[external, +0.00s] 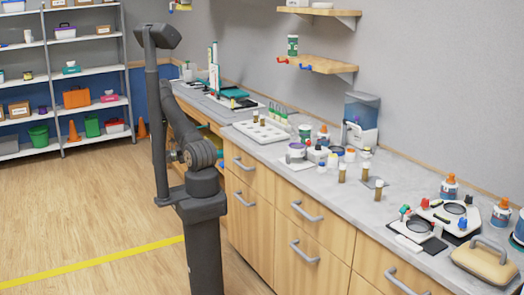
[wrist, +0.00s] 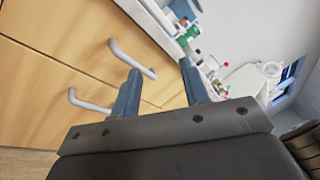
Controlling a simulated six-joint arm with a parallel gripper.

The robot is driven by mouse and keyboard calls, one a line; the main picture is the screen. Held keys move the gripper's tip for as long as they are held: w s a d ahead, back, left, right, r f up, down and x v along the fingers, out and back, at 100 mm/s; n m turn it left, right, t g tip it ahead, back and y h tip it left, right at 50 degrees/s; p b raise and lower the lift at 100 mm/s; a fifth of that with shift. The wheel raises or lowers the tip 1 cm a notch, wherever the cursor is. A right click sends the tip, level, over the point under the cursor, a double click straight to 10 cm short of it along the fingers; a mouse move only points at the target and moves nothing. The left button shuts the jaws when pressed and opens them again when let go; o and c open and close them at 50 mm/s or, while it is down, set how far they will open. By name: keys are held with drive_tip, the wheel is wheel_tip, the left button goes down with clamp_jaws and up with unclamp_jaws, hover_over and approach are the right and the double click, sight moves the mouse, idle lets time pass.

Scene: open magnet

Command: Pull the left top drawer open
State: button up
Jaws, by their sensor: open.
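The left top drawer (external: 258,178) is a light wood front with a grey bar handle (external: 243,166), and it looks shut. The wrist view shows wood fronts with two bar handles, an upper one (wrist: 132,60) and a lower one (wrist: 90,102). Which drawers these belong to I cannot tell for sure. My gripper (wrist: 160,67) is open, its two blue-grey fingers pointing at the fronts. In the picture the right end of the upper handle lies between the fingertips; contact cannot be told. In the external view my arm hides most of my gripper.
The grey countertop (external: 330,180) above the drawers holds bottles, vials, a white tray (external: 262,130) and a dispenser (external: 360,115). More closed drawers run to the right. Shelves (external: 85,60) stand at the back left. The wood floor (external: 90,210) in front is clear, with a yellow line.

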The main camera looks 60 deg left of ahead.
sight(239, 164)
drive_tip(key=w+d+f+n+h, duration=0.25)
drive_tip(key=w+f, duration=0.25)
drive_tip(key=f, duration=0.7)
drive_tip(key=shift+n+y, duration=0.25)
drive_tip(key=shift+n, duration=0.2)
drive_tip(key=x, duration=1.1)
drive_tip(key=d+x, duration=0.1)
drive_tip(key=x, duration=0.5)
drive_tip(key=shift+f, duration=0.1)
clamp_jaws()
